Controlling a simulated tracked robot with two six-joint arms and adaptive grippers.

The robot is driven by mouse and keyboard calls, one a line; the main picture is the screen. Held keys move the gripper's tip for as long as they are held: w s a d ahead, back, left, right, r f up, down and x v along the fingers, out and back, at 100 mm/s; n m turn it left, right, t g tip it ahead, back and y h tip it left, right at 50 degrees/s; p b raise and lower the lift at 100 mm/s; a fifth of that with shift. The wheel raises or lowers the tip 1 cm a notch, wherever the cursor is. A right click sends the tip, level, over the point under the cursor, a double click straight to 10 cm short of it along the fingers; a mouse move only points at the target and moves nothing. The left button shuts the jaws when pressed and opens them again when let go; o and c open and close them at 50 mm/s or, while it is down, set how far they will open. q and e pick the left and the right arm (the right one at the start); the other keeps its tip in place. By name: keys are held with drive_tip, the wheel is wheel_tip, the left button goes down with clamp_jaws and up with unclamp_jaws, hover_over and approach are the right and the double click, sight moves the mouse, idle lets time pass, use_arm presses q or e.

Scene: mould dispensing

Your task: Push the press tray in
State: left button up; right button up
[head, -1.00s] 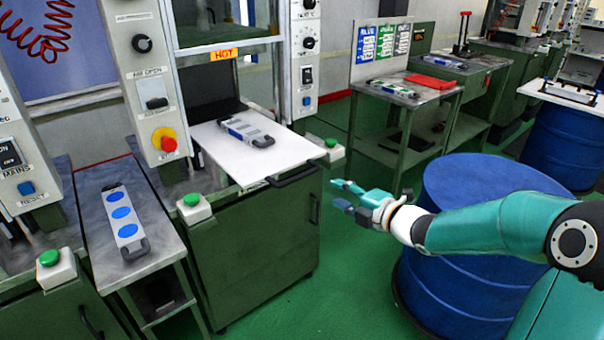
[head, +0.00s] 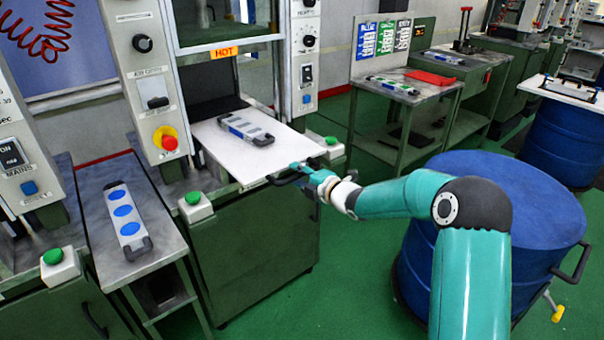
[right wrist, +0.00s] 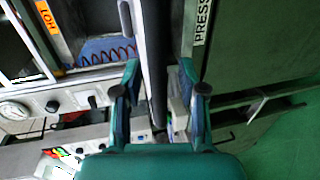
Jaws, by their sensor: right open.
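The white press tray (head: 268,158) sticks out of the press at its front. A grey mould (head: 246,130) with a dark handle lies on it. The tray's black handle (head: 278,181) is at its front edge. My right gripper (head: 308,173) is at the right end of this handle. In the right wrist view my right gripper (right wrist: 160,72) is open, with a finger on each side of a long dark bar (right wrist: 155,50), which looks like the handle. I cannot tell whether the fingers touch it. My left gripper is not in view.
Green buttons stand on both sides of the tray, left (head: 194,198) and right (head: 331,141). A side table (head: 155,225) at left holds a mould with blue discs (head: 125,216). A blue drum (head: 540,200) stands at right, with green floor between it and the press.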

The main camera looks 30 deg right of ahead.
clamp_jaws()
idle(0.3)
